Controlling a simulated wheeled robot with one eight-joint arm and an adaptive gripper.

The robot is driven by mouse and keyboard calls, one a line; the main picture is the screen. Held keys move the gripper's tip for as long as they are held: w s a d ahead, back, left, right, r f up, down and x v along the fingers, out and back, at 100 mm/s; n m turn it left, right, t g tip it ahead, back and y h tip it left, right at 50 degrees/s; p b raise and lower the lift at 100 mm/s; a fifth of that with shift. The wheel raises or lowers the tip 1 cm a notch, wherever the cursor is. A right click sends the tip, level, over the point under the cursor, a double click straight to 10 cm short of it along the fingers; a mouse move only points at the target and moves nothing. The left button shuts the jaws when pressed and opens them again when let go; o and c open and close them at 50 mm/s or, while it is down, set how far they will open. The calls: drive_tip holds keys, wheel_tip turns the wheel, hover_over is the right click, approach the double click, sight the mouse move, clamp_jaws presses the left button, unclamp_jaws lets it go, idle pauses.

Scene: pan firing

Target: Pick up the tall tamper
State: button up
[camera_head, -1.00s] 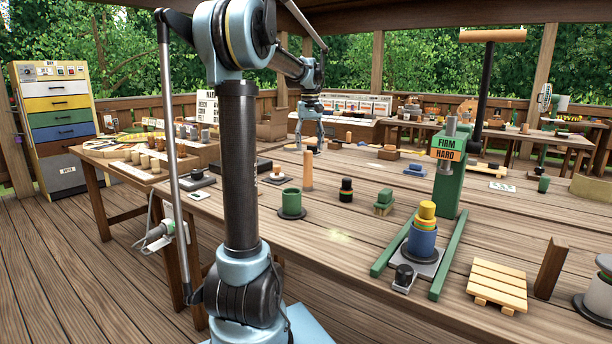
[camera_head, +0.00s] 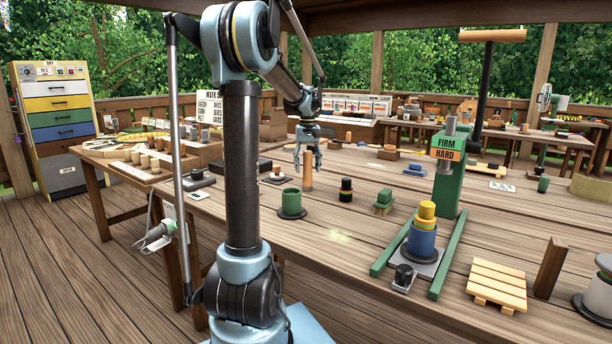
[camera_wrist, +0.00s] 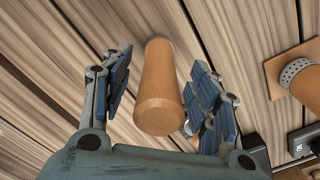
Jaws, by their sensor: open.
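A shorter wooden piece on a square base (camera_wrist: 308,80) stands to the right in the wrist view. In the head view, a green cup (camera_head: 291,203), a black piece (camera_head: 346,190) and a green block (camera_head: 384,202) stand nearby. A green press (camera_head: 449,190) is farther right.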

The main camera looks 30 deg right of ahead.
drive_tip(key=c, duration=1.2)
drive_tip(key=shift+o, duration=0.2)
drive_tip(key=shift+r, duration=0.15)
